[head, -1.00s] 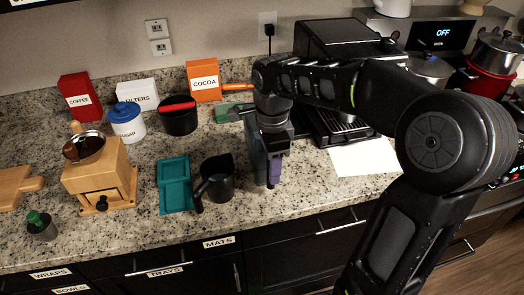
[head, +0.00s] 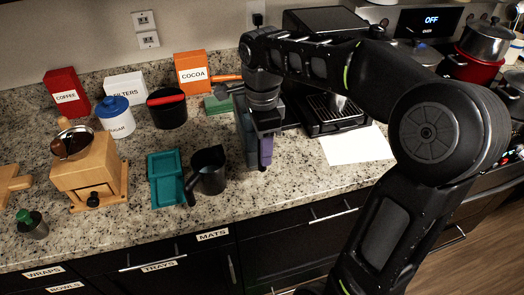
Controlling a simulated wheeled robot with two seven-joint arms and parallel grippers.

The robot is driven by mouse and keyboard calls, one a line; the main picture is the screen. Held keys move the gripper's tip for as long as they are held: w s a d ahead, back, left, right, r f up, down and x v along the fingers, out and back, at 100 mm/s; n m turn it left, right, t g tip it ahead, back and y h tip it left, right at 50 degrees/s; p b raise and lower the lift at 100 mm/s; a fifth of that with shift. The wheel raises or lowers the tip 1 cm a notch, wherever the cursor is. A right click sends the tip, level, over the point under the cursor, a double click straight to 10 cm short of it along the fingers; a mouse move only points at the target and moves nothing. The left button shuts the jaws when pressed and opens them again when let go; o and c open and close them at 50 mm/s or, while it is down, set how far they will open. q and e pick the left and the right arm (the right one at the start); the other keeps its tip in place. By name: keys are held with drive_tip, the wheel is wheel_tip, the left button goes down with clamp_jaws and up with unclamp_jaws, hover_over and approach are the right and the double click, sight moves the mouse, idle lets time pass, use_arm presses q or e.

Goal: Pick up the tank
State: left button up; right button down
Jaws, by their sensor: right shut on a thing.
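The tank (head: 247,140) is a tall, narrow blue-grey container with a purple part along its right side. It stands upright in the head view, just left of the coffee machine. My right gripper (head: 265,128) comes down over it from above and is shut on it. The gripper and wrist hide the tank's top. I cannot tell how far its bottom is from the counter. My left gripper is not in view.
The black coffee machine (head: 330,118) is close on the right, with white paper (head: 356,146) before it. A dark pitcher (head: 209,172) and teal tray (head: 166,178) are left of the tank. A green block (head: 217,104) and cocoa box (head: 191,73) are behind.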

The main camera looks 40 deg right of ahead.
wheel_tip(320, 180, up, 4)
drive_tip(key=shift+r, duration=0.25)
drive_tip(key=shift+r+p, duration=1.3)
drive_tip(key=shift+p, duration=0.2)
drive_tip(key=shift+w+a+r, duration=0.1)
drive_tip(key=shift+a+r, duration=0.05)
